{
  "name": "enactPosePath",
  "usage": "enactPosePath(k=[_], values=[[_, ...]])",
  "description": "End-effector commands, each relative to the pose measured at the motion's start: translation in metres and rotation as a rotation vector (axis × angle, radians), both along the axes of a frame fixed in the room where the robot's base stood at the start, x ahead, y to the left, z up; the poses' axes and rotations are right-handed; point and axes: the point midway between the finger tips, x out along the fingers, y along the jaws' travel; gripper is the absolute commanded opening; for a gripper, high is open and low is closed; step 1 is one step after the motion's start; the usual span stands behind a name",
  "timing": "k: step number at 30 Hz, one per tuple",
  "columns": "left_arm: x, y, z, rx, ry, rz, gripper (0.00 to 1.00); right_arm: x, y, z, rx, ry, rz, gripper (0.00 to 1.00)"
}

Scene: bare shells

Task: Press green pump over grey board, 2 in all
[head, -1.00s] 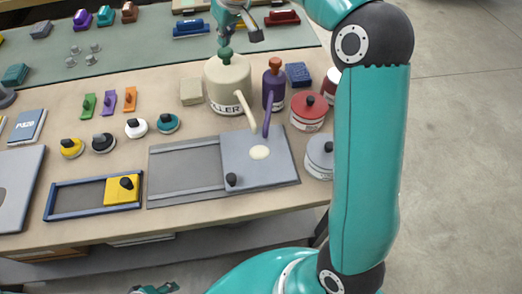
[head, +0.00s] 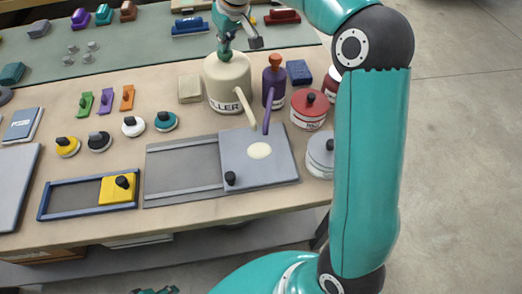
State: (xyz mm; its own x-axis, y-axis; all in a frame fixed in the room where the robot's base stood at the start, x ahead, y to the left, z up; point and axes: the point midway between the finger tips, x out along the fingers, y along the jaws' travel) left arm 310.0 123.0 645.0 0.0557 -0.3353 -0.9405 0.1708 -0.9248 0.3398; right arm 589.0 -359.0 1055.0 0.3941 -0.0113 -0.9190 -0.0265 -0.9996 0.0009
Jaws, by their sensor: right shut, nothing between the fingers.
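The green pump (head: 224,54) tops a cream bottle (head: 228,84) with dark lettering, whose cream spout reaches out over the grey board (head: 280,172). The board has a dark knob at its lower left and a pale cream blob (head: 260,151) on it. My right gripper (head: 225,43) is shut and empty, directly above the green pump head and partly covering it. I cannot tell for sure whether it touches the pump. My left gripper cannot be made out.
A purple bottle (head: 274,86) with an orange-brown pump stands close on the right, its spout also over the board. Red-lidded (head: 309,105) and grey (head: 320,153) jars stand further right. A blue frame (head: 60,211) with a yellow slider lies left. A cream block (head: 190,88) sits left of the bottle.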

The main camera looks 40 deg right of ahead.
Motion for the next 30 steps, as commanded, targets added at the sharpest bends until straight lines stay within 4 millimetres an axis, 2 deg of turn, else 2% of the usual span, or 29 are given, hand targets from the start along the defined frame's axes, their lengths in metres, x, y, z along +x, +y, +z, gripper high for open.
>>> enactPosePath(k=[1, 10, 24, 30], values=[[0.0, 0.0, -0.003, 0.0, 0.0, 0.0, 0.4, -0.001, 0.0, -0.007, 0.001, 0.01, 0.0, 0.0], [0.0, 0.0, 0.001, 0.0, 0.0, 0.0, 0.4, -0.002, 0.001, -0.004, 0.002, 0.014, 0.002, 0.0], [0.0, 0.0, 0.028, 0.0, 0.0, 0.0, 0.4, -0.001, 0.0, 0.024, 0.001, 0.011, 0.0, 0.0], [0.0, 0.0, 0.033, 0.0, 0.0, 0.0, 0.4, -0.001, 0.0, 0.029, 0.001, 0.008, 0.0, 0.0]])
